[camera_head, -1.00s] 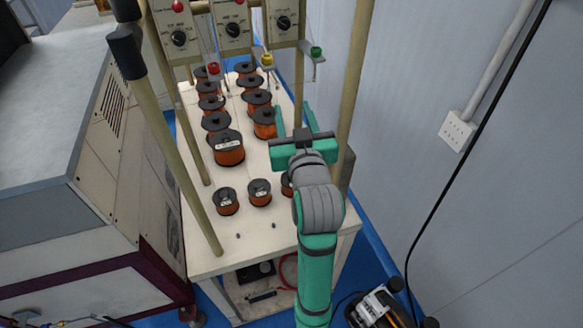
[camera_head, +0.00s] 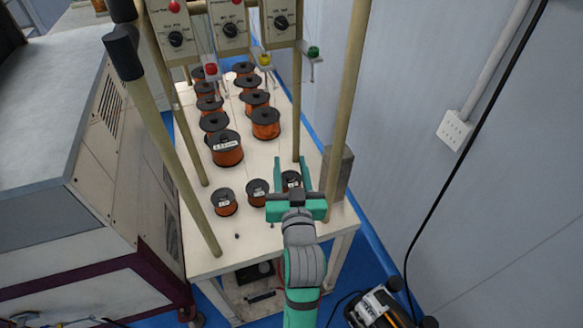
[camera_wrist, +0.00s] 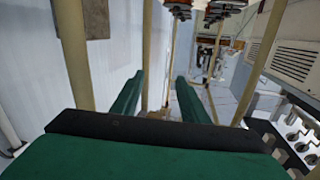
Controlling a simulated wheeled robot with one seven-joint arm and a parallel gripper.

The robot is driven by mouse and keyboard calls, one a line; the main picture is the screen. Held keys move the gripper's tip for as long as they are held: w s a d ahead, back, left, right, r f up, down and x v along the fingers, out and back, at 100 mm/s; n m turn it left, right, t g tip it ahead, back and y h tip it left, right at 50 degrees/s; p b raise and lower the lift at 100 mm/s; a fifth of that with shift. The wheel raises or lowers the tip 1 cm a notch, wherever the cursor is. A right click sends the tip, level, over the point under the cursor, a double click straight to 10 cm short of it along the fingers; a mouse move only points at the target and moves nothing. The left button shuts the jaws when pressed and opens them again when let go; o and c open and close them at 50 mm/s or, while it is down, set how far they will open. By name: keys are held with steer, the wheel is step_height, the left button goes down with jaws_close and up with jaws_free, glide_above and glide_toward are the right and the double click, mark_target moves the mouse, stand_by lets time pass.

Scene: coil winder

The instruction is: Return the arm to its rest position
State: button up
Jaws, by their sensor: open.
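My gripper (camera_head: 292,176) is teal with a dark palm and is over the front right of the white table in the head view. Its two fingers are apart, pointing away toward the back of the table. A small copper spool (camera_head: 291,180) shows between the fingers in the picture; I cannot tell how far below or beyond them it is. In the wrist view my gripper's fingers (camera_wrist: 158,98) are spread, with nothing held between them.
The white table (camera_head: 262,237) carries several copper wire spools (camera_head: 226,149) and tan upright posts (camera_head: 346,110). Control boxes (camera_head: 231,28) stand above it. A grey cabinet (camera_head: 120,170) is left, a wall (camera_head: 490,190) right. A black-and-orange machine (camera_head: 380,308) is at the lower right.

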steer(key=shift+s+a+f, duration=0.1)
steer(key=shift+s, duration=0.1)
stand_by(0.4)
steer(key=s+f+m+g+h, duration=0.1)
steer(key=s+f+m+h, duration=0.1)
steer(key=s+f, duration=1.35)
steer(key=s+f+n+g, duration=0.1)
steer(key=s+f, duration=0.2)
steer(key=s, duration=2)
steer(key=shift+f+n, duration=0.2)
steer(key=shift+n, duration=0.2)
